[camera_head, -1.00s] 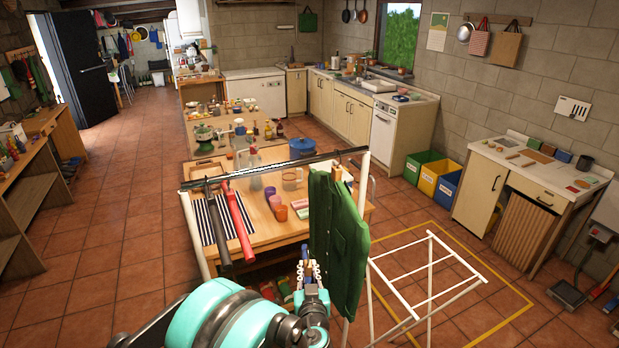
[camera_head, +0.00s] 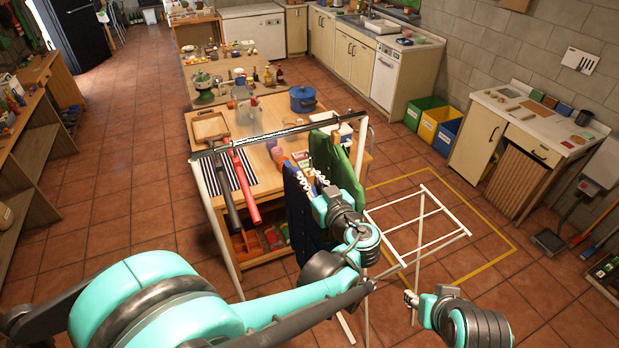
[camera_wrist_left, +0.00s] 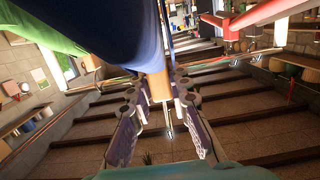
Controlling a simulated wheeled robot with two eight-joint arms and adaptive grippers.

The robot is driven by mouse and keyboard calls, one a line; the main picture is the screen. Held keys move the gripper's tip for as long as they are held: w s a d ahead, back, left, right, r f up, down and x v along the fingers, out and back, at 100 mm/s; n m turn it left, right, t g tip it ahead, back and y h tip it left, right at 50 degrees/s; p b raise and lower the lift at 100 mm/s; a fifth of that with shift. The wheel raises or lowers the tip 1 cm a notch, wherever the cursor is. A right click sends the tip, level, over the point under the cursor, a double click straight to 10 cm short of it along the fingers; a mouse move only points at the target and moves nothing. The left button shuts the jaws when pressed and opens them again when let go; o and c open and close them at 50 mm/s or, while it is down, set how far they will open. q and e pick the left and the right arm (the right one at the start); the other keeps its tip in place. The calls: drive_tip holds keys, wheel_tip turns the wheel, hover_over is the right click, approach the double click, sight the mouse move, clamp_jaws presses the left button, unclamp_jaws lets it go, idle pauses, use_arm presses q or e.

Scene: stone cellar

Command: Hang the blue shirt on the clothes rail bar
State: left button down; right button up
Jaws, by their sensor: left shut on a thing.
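The blue shirt (camera_head: 298,212) hangs upright just left of the green shirt (camera_head: 340,160), below the clothes rail bar (camera_head: 240,144). My left gripper (camera_head: 308,184) is at its upper part, shut on it. In the left wrist view the blue shirt (camera_wrist_left: 145,35) fills the top centre, and a tan piece, perhaps its hanger, sits between the fingers (camera_wrist_left: 160,95). I cannot tell whether its hook touches the bar; the gripper and green shirt crowd that spot. My right gripper (camera_head: 410,299) is low at the right, away from the rail; its jaw state is unclear.
A red item (camera_head: 243,185) and a dark item (camera_head: 225,190) hang on the bar's left part. The wooden table (camera_head: 205,128) stands behind the rail. A white drying rack (camera_head: 440,241) stands right of it. Floor at left is clear.

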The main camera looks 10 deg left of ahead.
use_arm(q)
drive_tip(key=shift+s+d, duration=0.1)
drive_tip(key=shift+s, duration=0.05)
drive_tip(key=shift+r+b+x, duration=0.3)
drive_tip(key=shift+x, duration=1.5)
drive_tip(key=shift+r+b+x, duration=0.25)
drive_tip(key=shift+r+x, duration=0.05)
drive_tip(key=shift+x, duration=1.55)
drive_tip(key=shift+r+b+x, duration=0.3)
drive_tip(key=shift+x, duration=1.5)
drive_tip(key=shift+b, duration=0.3)
drive_tip(key=shift+w, duration=0.25)
drive_tip(key=shift+x, duration=0.9)
drive_tip(key=shift+w+a+r, duration=0.15)
drive_tip(key=shift+a+r, duration=0.05)
drive_tip(key=shift+a, duration=0.05)
drive_tip(key=shift+b+x, duration=0.3)
drive_tip(key=shift+x, duration=0.55)
drive_tip(key=shift+r, duration=0.1)
